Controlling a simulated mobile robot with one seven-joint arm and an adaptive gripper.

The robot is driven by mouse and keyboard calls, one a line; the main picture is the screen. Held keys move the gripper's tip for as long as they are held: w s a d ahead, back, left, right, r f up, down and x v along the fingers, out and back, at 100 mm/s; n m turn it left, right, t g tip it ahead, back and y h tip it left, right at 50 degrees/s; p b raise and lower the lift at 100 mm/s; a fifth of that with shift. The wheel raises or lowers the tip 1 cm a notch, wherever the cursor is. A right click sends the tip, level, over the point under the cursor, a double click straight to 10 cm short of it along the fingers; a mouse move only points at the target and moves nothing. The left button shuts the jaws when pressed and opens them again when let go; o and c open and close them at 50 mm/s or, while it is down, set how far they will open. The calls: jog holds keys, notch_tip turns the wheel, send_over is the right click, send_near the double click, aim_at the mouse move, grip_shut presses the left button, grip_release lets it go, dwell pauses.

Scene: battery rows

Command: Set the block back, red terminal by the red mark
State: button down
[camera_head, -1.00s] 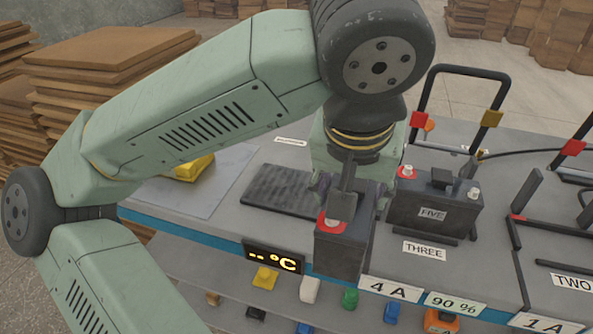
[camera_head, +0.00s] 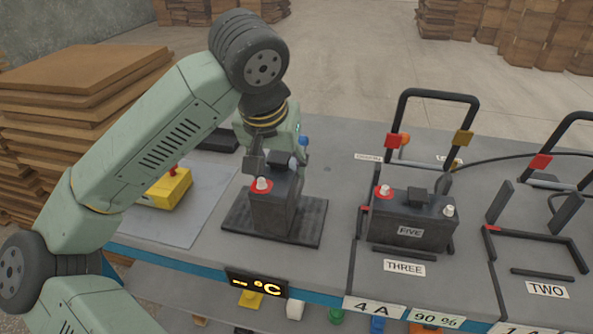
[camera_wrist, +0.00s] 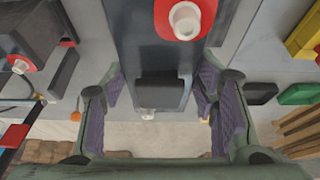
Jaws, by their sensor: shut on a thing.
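A dark block (camera_head: 270,210) is held upright by my gripper (camera_head: 272,160), shut on its top handle. Its red-ringed terminal (camera_head: 262,184) faces the front, and the far end is mostly hidden by my gripper. The block is over the dark pad (camera_head: 311,222); I cannot tell whether it touches. In the wrist view the held block (camera_wrist: 150,45) lies between my fingers, red terminal (camera_wrist: 186,20) at the top. Another block labelled FIVE (camera_head: 411,231) sits in the bay labelled THREE. The bay labelled TWO is empty, with a red mark (camera_head: 491,228) at its left corner.
A yellow box with a red button (camera_head: 166,188) stands on a grey sheet left of the pad. Upright black frames (camera_head: 437,94) with red and yellow clips rise behind the bays. A temperature display (camera_head: 257,285) is on the front edge.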

jog(key=shift+w+a, duration=0.25)
jog(key=shift+w, duration=0.25)
jog(key=shift+w+a, duration=0.25)
jog(key=shift+w, duration=0.25)
jog(key=shift+f+p, duration=0.75)
jog(key=shift+f, duration=0.95)
jog(key=shift+f, duration=0.15)
jog(key=c, duration=0.6)
grip_release()
jog(key=shift+r, duration=0.2)
jog(key=b+v, duration=0.1)
jog(key=v, duration=1.1)
jog(key=shift+s+f, duration=0.1)
